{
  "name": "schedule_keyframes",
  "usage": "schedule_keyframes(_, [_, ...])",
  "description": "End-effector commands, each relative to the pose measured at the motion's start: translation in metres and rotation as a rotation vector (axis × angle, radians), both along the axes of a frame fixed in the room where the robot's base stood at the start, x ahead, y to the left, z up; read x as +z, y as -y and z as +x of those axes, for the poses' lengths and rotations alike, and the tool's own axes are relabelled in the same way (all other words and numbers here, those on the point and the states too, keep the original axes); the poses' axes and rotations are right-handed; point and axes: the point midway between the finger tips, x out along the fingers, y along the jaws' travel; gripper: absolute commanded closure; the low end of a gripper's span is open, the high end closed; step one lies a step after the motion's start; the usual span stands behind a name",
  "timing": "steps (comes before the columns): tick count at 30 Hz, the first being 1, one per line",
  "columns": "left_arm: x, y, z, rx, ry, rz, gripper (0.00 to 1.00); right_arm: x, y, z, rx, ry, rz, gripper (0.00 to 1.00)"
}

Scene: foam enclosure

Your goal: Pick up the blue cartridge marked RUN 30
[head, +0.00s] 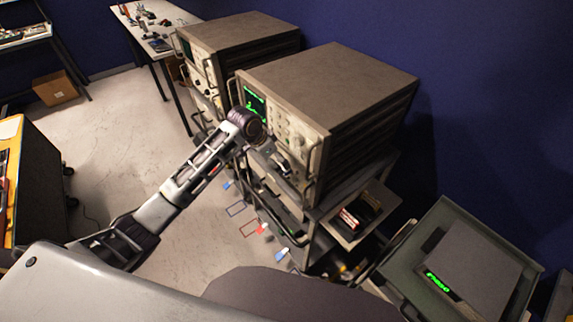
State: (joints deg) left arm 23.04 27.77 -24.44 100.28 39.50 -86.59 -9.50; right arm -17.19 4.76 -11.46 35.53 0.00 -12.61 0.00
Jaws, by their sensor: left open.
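Two small blue-and-white items show on the floor, one (227,185) beside the trolley and one (281,254) nearer to me. They may be cartridges, but I can read no marking, so I cannot tell which is RUN 30. My left arm reaches from the lower left to the front of the near oscilloscope (345,85). My left gripper (287,166) is open and looks empty in front of its panel, well above the floor. My right gripper is not in view.
A shelf (375,222) under the oscilloscope holds red and dark cartridge-like blocks. A red item (262,228) lies near outlined rectangles on the floor. A second oscilloscope (235,38) stands behind. A grey unit (470,265) with green digits sits right. Left floor is mostly clear.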

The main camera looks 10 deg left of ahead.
Motion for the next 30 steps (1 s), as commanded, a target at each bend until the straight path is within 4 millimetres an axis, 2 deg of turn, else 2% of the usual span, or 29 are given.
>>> schedule_keyframes(14, [-0.004, 0.001, 0.001, 0.001, 0.000, 0.000, 0.04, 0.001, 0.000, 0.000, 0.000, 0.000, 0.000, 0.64])
schedule_keyframes(30, [-0.045, 0.011, 0.016, 0.002, 0.000, -0.001, 0.04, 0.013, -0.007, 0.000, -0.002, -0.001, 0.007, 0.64])
